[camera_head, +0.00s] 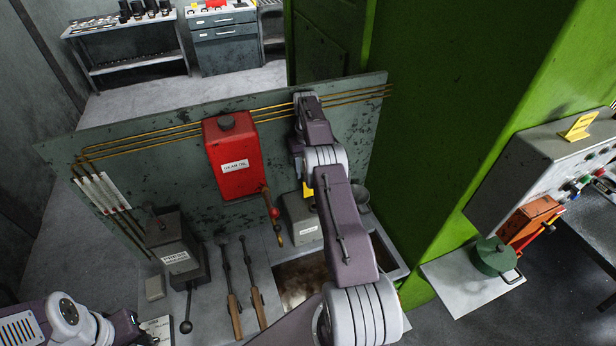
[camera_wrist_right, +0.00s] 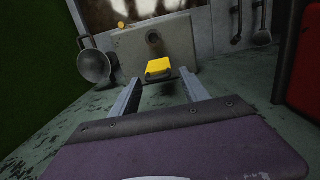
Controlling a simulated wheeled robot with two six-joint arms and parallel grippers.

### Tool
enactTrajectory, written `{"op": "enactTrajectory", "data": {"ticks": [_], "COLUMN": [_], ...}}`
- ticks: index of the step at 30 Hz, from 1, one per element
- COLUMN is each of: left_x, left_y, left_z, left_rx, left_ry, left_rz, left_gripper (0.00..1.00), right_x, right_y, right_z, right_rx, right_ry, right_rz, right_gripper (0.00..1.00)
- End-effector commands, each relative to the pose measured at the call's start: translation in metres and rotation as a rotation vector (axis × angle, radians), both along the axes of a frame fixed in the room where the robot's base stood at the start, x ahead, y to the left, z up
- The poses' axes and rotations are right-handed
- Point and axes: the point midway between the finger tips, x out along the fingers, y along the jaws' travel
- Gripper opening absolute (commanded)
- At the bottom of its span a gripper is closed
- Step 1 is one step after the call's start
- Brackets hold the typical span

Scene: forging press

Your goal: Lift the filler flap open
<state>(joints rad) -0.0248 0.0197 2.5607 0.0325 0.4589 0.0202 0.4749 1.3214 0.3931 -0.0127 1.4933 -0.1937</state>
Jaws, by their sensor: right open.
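The filler flap is a small yellow piece (camera_wrist_right: 158,66) with a dark lower edge, on the side of a grey box (camera_wrist_right: 150,45) in the right wrist view. In the head view a bit of the yellow flap (camera_head: 307,190) shows beside my arm, above the labelled grey box (camera_head: 302,222). It looks closed. My right gripper (camera_wrist_right: 160,76) is open and empty, its fingers pointing at the flap, one to each side. I cannot tell whether they touch it. My right arm hides this gripper in the head view. My left arm is at the bottom left; its fingers are not clear.
A red tank (camera_head: 232,158) with a tap hangs left of the box. A ladle (camera_wrist_right: 95,66) is close beside it. A green press column (camera_head: 440,120) bounds the right.

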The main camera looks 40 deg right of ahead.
Motion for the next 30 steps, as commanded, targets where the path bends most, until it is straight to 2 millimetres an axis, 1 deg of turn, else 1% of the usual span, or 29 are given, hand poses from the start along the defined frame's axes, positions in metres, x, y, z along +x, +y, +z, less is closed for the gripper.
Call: {"op": "enactTrajectory", "data": {"ticks": [1,4,6,9,12,17,30], "left_x": [0.000,0.001,0.001,0.001,0.001,0.001,0.000], "left_y": [0.000,0.000,0.000,0.000,0.000,0.000,0.000], "left_z": [0.013,0.023,0.039,0.052,0.061,0.067,0.066], "left_rx": [0.000,0.000,0.000,0.000,0.000,0.000,0.000], "left_ry": [-0.001,-0.002,-0.002,-0.002,-0.002,-0.002,-0.002], "left_rz": [0.000,0.000,0.000,0.000,0.000,0.000,0.000], "left_gripper": [0.36,0.36,0.36,0.36,0.36,0.36,0.36], "right_x": [0.001,0.001,0.001,0.001,0.001,0.001,0.002], "right_y": [0.000,0.000,0.000,0.000,0.000,0.000,0.000], "right_z": [0.013,0.026,0.037,0.042,0.046,0.047,0.045], "right_rx": [0.000,0.001,0.003,0.003,0.003,0.003,0.003], "right_ry": [0.000,0.001,0.004,0.003,0.002,0.003,0.002], "right_rz": [0.000,0.001,0.001,0.001,0.001,0.001,0.001], "right_gripper": [0.53,0.53,0.53,0.53,0.53,0.53,0.53]}}
